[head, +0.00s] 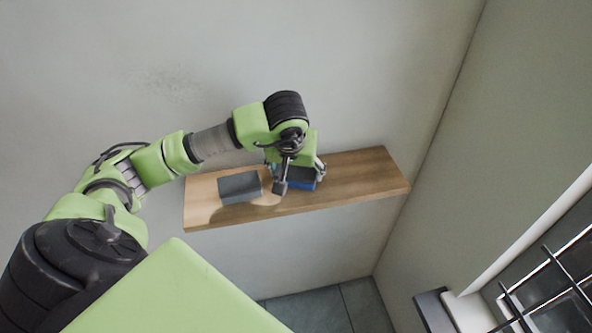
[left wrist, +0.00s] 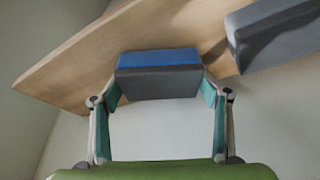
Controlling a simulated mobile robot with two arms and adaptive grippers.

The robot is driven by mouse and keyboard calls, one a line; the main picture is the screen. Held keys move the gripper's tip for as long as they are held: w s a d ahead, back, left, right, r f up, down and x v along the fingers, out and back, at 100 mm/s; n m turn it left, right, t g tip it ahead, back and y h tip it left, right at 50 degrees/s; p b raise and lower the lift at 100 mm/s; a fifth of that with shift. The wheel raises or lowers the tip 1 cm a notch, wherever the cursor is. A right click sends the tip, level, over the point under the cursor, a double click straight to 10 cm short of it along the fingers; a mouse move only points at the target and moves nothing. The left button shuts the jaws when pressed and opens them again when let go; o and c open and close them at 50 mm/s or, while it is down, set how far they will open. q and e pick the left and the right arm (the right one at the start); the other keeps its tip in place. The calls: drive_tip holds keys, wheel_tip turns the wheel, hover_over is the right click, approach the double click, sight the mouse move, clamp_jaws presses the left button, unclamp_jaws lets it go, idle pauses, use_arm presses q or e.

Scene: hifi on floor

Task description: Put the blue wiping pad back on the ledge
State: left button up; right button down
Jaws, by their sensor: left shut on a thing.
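The blue wiping pad (head: 304,184) has a blue layer and a dark grey layer; it also shows in the left wrist view (left wrist: 158,75). My left gripper (head: 296,178) is shut on the pad, with one finger at each end in the wrist view (left wrist: 161,92). The pad is at the wooden ledge (head: 365,174), near the middle of its length. Whether its underside touches the wood I cannot tell. The gripper partly hides the pad in the head view. My right gripper is not in view.
A dark grey block (head: 240,187) lies on the ledge to the left of the pad, with a gap between them. The ledge's right part is bare. Walls stand behind and to the right. A faint dark smudge (head: 165,82) marks the back wall. A dark grid (head: 545,285) is at lower right.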

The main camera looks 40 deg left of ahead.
use_arm(q)
drive_tip(key=o, duration=1)
drive_tip(key=shift+r+p, duration=0.2)
drive_tip(key=shift+p, duration=0.15)
drive_tip(key=shift+d+r, duration=0.1)
drive_tip(key=shift+r, duration=0.25)
drive_tip(key=shift+b+v, duration=0.8)
drive_tip(key=shift+v, duration=4.8)
drive_tip(key=shift+s+f, duration=0.15)
drive_tip(key=shift+s, duration=0.05)
